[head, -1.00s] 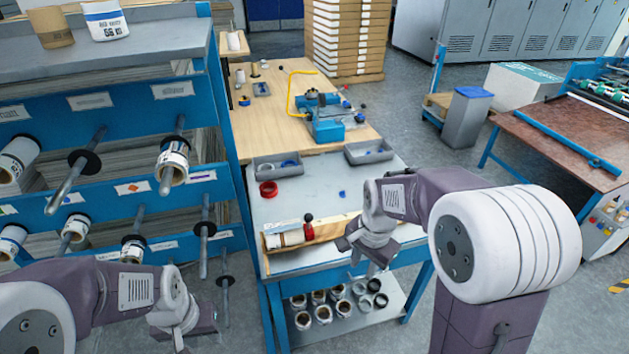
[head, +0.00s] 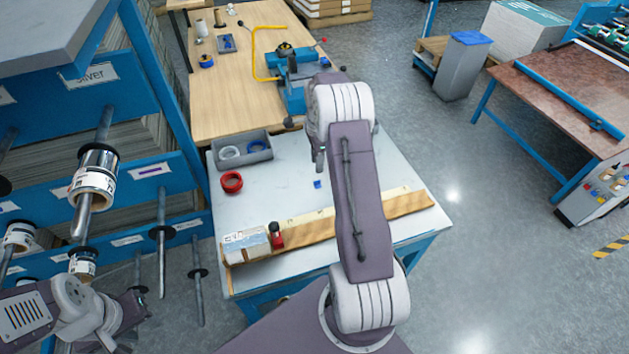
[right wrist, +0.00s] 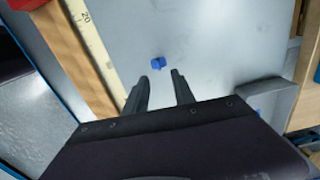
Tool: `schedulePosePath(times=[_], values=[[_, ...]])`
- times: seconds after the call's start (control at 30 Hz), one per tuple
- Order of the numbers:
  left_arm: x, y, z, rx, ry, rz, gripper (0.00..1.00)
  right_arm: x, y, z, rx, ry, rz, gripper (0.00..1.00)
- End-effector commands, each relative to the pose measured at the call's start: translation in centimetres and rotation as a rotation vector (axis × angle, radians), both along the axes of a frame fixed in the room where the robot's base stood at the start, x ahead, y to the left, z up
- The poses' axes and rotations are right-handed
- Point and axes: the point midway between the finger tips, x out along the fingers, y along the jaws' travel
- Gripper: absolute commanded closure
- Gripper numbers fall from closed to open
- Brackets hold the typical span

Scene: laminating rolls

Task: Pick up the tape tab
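The tape tab is a small blue piece (head: 317,184) lying on the grey top of the near table. It also shows in the right wrist view (right wrist: 158,63), just beyond the fingertips. My right gripper (right wrist: 160,73) is open, its two dark fingers apart with nothing between them. In the head view my right arm reaches over the table and its gripper (head: 320,160) is mostly hidden, with a finger pointing down near the tab. My left gripper (head: 130,312) is at the lower left by the roll rack, its fingers unclear.
A red tape ring (head: 231,182) and a grey tray (head: 243,150) are at left. The tabletop around the tab is clear.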

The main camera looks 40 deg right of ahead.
Motion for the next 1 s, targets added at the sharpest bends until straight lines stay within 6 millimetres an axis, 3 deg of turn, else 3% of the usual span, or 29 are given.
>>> schedulePosePath(times=[0.1, 0.37, 0.6, 0.87, 1.0], values=[[0.0, 0.0, 0.1, 0.000, 0.000, 0.000, 0.64, -0.1, 0.1, -2.0, 0.001, 0.004, 0.001, 0.69], [0.0, 0.0, 0.3, 0.000, 0.000, 0.000, 0.64, -0.2, 0.2, -3.6, 0.001, 0.004, 0.002, 0.69], [0.0, 0.0, 0.7, 0.000, 0.000, 0.000, 0.64, -0.6, 0.4, -7.6, 0.001, 0.002, 0.003, 0.69], [0.0, 0.0, 0.7, 0.000, 0.000, 0.000, 0.64, -0.6, 0.3, -8.1, 0.000, -0.001, 0.003, 0.69], [0.0, 0.0, 0.7, 0.000, 0.000, 0.000, 0.64, -0.6, 0.3, -8.0, 0.000, -0.001, 0.003, 1.00]])
